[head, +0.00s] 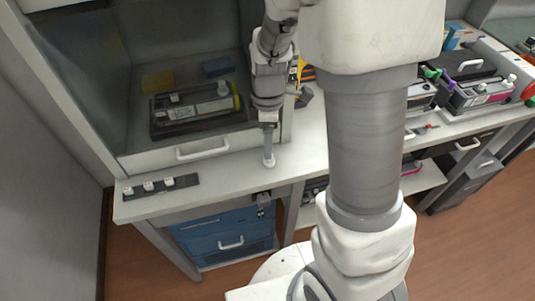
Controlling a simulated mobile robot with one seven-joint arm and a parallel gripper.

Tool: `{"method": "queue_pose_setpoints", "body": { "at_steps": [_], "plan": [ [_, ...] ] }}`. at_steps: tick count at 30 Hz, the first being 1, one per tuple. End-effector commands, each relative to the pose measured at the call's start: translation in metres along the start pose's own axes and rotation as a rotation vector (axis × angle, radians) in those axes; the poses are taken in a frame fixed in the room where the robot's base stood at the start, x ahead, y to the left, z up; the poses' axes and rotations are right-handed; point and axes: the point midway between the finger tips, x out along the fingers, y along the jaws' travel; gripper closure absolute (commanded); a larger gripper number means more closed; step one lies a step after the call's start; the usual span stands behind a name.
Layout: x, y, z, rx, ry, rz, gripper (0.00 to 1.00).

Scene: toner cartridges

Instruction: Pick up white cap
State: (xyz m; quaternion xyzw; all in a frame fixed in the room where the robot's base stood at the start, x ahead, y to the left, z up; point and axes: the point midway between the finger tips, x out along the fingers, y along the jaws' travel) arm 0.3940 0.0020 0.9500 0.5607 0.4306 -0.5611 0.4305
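My gripper (268,150) points straight down over the front part of the white counter, in the middle of the head view. Its narrow grey fingers end at a small white cap (268,162), which is at or just above the counter top. The fingers look close together, but from this angle I cannot tell whether they are shut on the cap or only just above it. More small white caps (168,182) sit in a row on a dark strip (188,182) at the counter's left end.
A cabinet with a glass front and a white handle (203,148) stands behind the counter at left, with a black cartridge (195,108) inside. More cartridges (480,92) lie at the right. My arm hides the middle right. The counter between the strip and my gripper is clear.

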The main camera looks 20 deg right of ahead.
Motion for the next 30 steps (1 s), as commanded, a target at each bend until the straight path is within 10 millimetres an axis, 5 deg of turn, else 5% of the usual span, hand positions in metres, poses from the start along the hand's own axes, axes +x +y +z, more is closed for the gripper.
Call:
{"method": "queue_pose_setpoints", "body": {
  "at_steps": [13,23,30],
  "plan": [
    [0.051,-0.008,0.003,0.002,-0.001,-0.003,0.27],
    [0.057,-0.007,0.003,0.001,0.0,0.001,0.27],
    [0.056,-0.007,0.003,0.001,0.0,0.001,0.7]
  ]
}}
